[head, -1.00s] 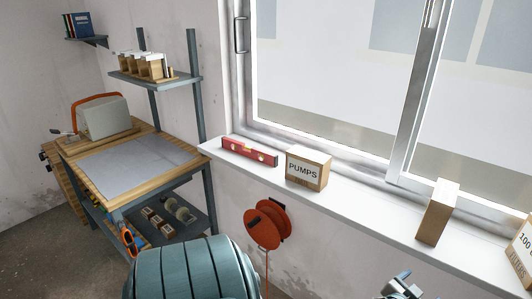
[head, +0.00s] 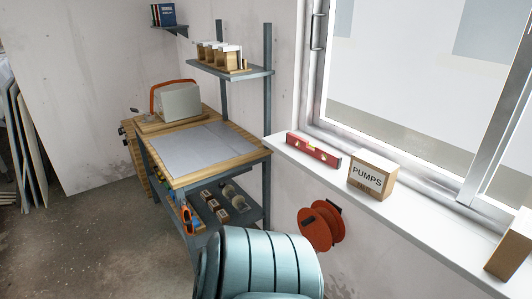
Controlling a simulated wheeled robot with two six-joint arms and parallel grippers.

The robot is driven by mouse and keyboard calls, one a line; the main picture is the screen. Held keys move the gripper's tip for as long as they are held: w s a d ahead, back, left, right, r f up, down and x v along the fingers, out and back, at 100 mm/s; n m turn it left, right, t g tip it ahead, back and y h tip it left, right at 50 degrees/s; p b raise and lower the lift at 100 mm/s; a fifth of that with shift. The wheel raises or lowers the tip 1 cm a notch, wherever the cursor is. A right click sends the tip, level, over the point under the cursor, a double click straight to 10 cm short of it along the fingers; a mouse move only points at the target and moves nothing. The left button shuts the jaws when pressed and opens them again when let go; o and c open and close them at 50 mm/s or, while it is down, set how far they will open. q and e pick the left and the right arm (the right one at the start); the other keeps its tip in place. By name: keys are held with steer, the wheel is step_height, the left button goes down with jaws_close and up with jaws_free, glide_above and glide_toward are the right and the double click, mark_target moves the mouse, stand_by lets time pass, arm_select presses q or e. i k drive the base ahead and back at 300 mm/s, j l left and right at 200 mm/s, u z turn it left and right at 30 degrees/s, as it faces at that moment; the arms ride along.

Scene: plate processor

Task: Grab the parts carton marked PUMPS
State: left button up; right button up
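The parts carton marked PUMPS (head: 368,178) stands upright on the white window sill, right of centre in the head view. It is a small tan box with a white label on the side facing me and a pale top. Nothing touches it. Neither of my grippers shows in the head view now.
A red spirit level (head: 313,150) lies on the window sill (head: 420,228) left of the carton. Another carton (head: 510,246) stands at the right edge. An orange reel (head: 321,225) hangs below the sill. A teal rounded object (head: 265,262) fills the lower middle. A workbench (head: 190,145) stands left.

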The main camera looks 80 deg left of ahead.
mark_target(375, 175)
steer(key=u, duration=1.9)
steer(key=i+l, duration=0.1)
steer(key=l, duration=1.05)
steer(key=i+l, duration=0.15)
steer(key=l, duration=0.45)
steer(key=z, duration=0.05)
